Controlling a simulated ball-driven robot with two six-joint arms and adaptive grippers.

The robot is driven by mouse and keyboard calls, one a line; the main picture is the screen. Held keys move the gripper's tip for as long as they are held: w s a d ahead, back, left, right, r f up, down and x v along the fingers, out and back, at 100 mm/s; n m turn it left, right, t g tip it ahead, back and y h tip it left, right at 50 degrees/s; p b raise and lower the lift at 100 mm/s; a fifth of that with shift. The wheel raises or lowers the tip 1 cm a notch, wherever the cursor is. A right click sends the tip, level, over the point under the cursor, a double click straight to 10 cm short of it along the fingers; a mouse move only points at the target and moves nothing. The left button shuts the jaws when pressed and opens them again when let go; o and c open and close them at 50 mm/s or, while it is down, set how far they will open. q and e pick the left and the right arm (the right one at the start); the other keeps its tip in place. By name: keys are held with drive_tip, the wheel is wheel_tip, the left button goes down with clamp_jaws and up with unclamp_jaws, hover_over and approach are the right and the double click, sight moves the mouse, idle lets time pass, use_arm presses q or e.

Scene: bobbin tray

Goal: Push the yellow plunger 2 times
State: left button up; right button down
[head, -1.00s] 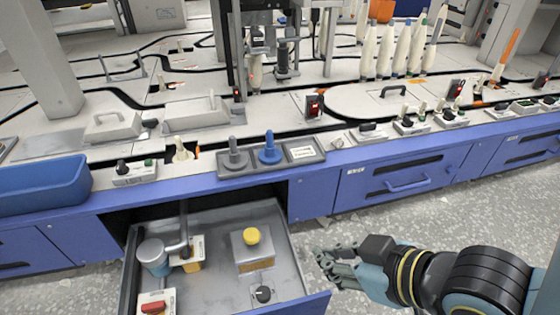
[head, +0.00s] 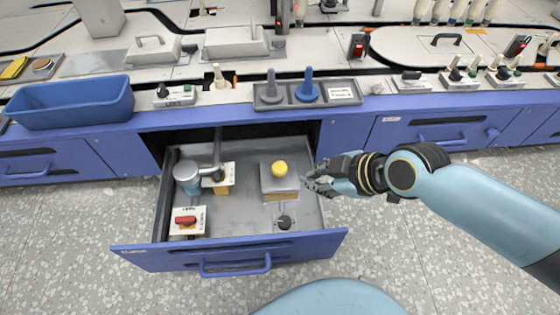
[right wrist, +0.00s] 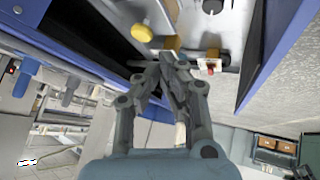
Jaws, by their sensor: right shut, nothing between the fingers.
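The yellow plunger (head: 279,168) is a round yellow cap on top of a grey box (head: 280,187) inside the open drawer (head: 230,244). My right gripper (head: 308,180) is shut and empty, just to the right of the box and apart from the plunger in the head view. In the right wrist view the plunger (right wrist: 142,33) shows beyond the closed fingertips (right wrist: 160,62). My left gripper is not in view.
The drawer also holds a blue-grey cylinder with a bent pipe (head: 188,178), a red switch (head: 186,220) and a black knob (head: 284,222). A blue bin (head: 72,106) and a tray with grey and blue pegs (head: 345,91) stand on the counter above.

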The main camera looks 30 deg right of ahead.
sight(279, 169)
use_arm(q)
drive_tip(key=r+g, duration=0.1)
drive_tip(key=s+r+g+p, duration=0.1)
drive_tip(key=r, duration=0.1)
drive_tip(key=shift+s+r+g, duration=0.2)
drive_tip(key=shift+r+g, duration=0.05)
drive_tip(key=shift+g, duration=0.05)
use_arm(e)
drive_tip(key=w+a+r+n+y, duration=0.1)
drive_tip(key=w+n+y, duration=0.1)
drive_tip(key=w+n, duration=0.2)
drive_tip(key=w+r+n+g+y, duration=0.1)
drive_tip(key=w+r+n, duration=0.1)
drive_tip(key=w+n, duration=0.2)
drive_tip(key=w, duration=0.3)
drive_tip(key=shift+w+a+r+n+y, duration=0.15)
drive_tip(key=shift+a+n+y, duration=0.25)
